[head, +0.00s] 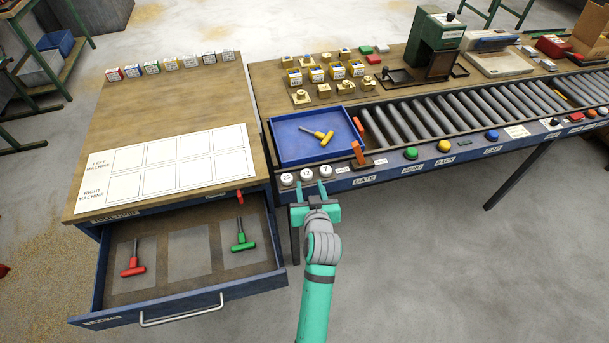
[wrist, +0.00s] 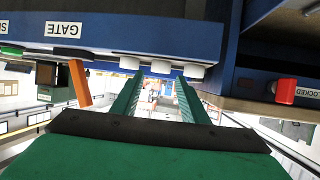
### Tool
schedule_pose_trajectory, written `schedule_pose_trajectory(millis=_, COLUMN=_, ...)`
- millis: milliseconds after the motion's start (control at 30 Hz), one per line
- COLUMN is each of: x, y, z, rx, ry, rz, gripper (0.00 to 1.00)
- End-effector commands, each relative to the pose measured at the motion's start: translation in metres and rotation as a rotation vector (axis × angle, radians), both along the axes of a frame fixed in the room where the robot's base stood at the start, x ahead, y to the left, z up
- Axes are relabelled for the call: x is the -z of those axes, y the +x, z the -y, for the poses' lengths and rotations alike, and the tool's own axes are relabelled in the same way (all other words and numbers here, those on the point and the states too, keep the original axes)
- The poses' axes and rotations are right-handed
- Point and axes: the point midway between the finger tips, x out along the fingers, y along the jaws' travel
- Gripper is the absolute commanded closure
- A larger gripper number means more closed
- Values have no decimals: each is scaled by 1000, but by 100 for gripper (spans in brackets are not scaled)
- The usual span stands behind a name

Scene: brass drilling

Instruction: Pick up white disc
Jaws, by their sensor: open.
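Three white discs with dark numbers sit in a row on the blue front rail of the conveyor table: a left disc (head: 287,179), a middle disc (head: 306,177) and a right disc (head: 325,171). In the wrist view they show edge-on as white rims under the rail, the middle one (wrist: 161,67) between the other two. My gripper (head: 309,188) is open and empty just in front of the row, its fingers pointing at it. In the wrist view its green fingers (wrist: 158,84) spread to either side of the middle disc. I cannot tell whether they touch anything.
A blue tray (head: 285,146) holding a yellow-handled tool lies behind the discs. An orange lever (head: 358,152) stands to the right, by the GATE label. The open drawer (head: 130,304) with red and green tools juts out at left. Floor at right is clear.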

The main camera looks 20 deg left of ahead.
Motion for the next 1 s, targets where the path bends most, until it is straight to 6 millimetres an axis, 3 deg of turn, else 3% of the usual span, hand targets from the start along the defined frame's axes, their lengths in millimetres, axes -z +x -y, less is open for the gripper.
schedule_pose_trajectory(millis=233, x=5, y=15, z=-8, rx=0, ry=1, rz=2, gripper=60)
schedule_pose_trajectory(millis=500, x=16, y=45, z=-23, rx=1, ry=0, rz=0, gripper=60)
schedule_pose_trajectory(millis=833, x=18, y=51, z=-24, rx=3, ry=1, rz=2, gripper=60)
schedule_pose_trajectory(millis=967, x=18, y=51, z=-24, rx=3, ry=0, rz=1, gripper=88)
schedule_pose_trajectory(millis=1000, x=19, y=51, z=-24, rx=3, ry=0, rz=1, gripper=91)
